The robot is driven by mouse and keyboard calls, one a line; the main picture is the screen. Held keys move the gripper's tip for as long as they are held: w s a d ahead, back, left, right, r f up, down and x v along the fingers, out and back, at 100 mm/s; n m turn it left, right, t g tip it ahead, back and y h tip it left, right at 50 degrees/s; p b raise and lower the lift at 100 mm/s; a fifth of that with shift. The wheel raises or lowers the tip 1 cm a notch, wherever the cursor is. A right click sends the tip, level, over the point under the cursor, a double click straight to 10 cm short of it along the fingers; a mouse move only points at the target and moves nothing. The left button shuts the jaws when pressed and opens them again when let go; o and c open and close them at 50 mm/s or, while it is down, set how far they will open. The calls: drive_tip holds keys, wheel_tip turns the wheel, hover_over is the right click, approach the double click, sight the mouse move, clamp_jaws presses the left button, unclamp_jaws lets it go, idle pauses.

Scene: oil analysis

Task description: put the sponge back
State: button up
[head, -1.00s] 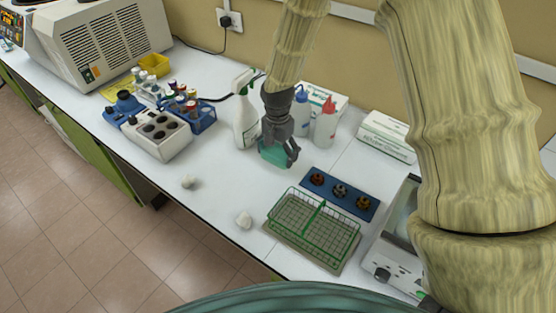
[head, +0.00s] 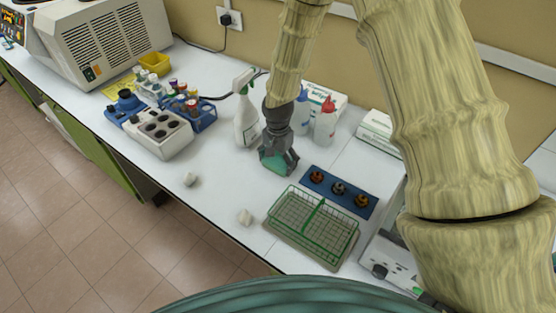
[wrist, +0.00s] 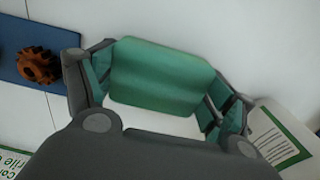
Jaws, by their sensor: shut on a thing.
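The sponge is a green block (wrist: 160,76) held between the two fingers of my gripper (wrist: 160,95) in the wrist view. In the head view my gripper (head: 279,160) points down over the white bench, beside the spray bottle, and the sponge (head: 276,167) shows as a green patch at its fingers, partly hidden by them. I cannot tell whether the sponge touches the bench.
A green wire basket (head: 312,222) on a tray stands to the front right. A white spray bottle (head: 246,120) is left of my gripper. Two crumpled white pieces (head: 245,216) lie near the front edge.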

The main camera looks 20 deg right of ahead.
sight(278, 160)
drive_tip(key=o, duration=1.1)
drive_tip(key=shift+c, duration=0.2)
wheel_tip(278, 160, up, 12)
drive_tip(key=b, duration=0.3)
drive_tip(key=shift+b, duration=0.4)
drive_tip(key=shift+r, duration=0.2)
